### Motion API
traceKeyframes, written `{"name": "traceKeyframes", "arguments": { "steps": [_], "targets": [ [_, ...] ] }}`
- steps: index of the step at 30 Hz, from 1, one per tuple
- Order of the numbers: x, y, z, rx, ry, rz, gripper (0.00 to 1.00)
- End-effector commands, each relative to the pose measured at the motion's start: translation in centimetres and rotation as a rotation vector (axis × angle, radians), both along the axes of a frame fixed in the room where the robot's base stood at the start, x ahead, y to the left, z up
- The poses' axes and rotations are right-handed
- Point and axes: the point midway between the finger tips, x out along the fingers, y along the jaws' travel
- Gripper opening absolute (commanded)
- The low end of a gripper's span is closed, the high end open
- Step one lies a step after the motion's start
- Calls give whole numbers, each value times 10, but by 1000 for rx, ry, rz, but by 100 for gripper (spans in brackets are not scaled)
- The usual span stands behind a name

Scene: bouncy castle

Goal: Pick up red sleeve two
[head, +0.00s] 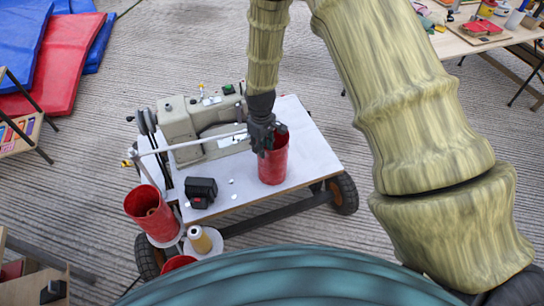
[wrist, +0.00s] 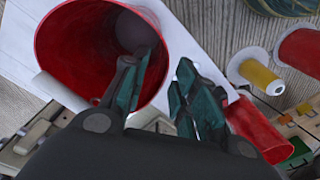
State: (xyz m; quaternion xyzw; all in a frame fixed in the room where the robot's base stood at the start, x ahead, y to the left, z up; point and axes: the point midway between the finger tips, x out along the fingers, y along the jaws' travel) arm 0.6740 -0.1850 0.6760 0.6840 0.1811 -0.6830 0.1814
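A red sleeve (head: 273,161), an open-topped cylinder, stands upright on the white top of the cart, near its right side. My gripper (head: 263,130) is at its upper rim. In the wrist view the sleeve's wide mouth (wrist: 60,45) fills the upper left. My gripper (wrist: 165,75) is open there, one finger over the mouth and the other outside, with the rim between them. A gap shows between the fingers. A second red sleeve (head: 148,208) with something brown inside stands at the cart's left end. No marking shows which is sleeve two.
A grey sewing machine (head: 200,125) stands behind the sleeve on the cart (head: 240,185). A black box (head: 201,188) and yellow spool (head: 200,238) are to the left. Another red item (head: 178,263) is partly hidden. A cluttered table (head: 465,42) stands at upper right.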

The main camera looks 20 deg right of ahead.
Motion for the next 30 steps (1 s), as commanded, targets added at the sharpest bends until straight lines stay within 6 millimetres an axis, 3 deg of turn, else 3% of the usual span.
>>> {"name": "traceKeyframes", "arguments": {
  "steps": [12, 23, 27, 30],
  "targets": [
    [5, 4, -43, 0, 1, 3, 28],
    [5, 4, -48, 0, 0, 2, 28],
    [5, 4, -48, 0, 0, 2, 3],
    [5, 4, -48, 0, 0, 2, 0]
  ]
}}
